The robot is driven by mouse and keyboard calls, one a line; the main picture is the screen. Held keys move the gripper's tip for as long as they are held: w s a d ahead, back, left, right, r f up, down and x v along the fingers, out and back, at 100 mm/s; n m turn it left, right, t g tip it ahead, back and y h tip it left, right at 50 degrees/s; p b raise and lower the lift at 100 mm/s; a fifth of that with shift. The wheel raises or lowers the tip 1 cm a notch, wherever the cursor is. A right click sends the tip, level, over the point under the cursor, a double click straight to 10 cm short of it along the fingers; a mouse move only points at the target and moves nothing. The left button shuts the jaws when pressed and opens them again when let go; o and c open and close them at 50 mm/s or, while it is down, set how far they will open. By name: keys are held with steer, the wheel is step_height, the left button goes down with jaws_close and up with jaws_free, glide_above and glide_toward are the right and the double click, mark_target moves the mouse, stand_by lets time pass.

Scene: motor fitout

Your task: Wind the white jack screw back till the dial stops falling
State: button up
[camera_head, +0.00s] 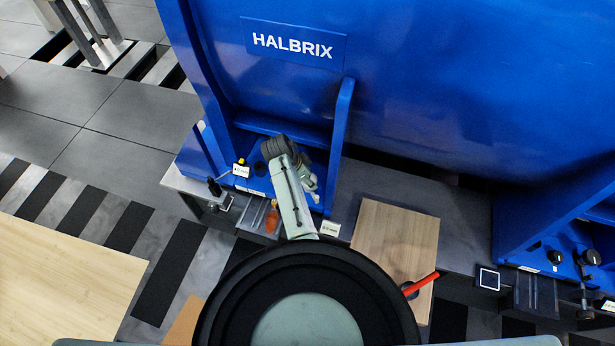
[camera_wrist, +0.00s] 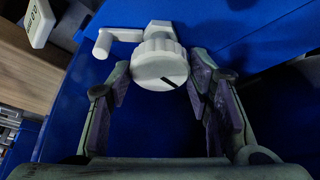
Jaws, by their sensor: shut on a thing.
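The white jack screw (camera_wrist: 160,62) is at the top middle of the wrist view. It has a ribbed round head with a dark slot line and a small crank handle at its left. My gripper (camera_wrist: 159,80) has its purple-padded fingers on either side of the head and is shut on it. In the head view my gripper (camera_head: 312,186) is at the blue motor foot, and my arm hides the screw there. A white dial (camera_wrist: 40,22) reading in mm is cut by the top left edge of the wrist view; its full reading cannot be made out.
The blue motor (camera_head: 420,90), marked HALBRIX, fills the back. A second small white readout (camera_head: 241,170) and a black knob stand left of my arm. A wooden board (camera_head: 394,240) with a red-handled tool (camera_head: 421,284) lies to the right. A framed tablet (camera_head: 489,279) is farther right.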

steer(key=n, duration=0.3)
steer(key=n+t+y, duration=0.1)
steer(key=n, duration=0.2)
steer(key=shift+s+d+t+y, duration=0.1)
steer(key=shift+s+t+y, duration=0.05)
steer(key=shift+t+y, duration=0.15)
steer(key=n+y, duration=0.1)
steer(key=n, duration=0.2)
steer(key=n+y, duration=0.1)
steer(key=n, duration=0.2)
steer(key=shift+d+t, duration=0.15)
steer(key=shift+t, duration=0.25)
steer(key=shift+n, duration=0.3)
steer(key=o, duration=1.1)
steer(key=shift+o, duration=0.2)
steer(key=shift+r, duration=0.15)
step_height(320, 180, up, 10)
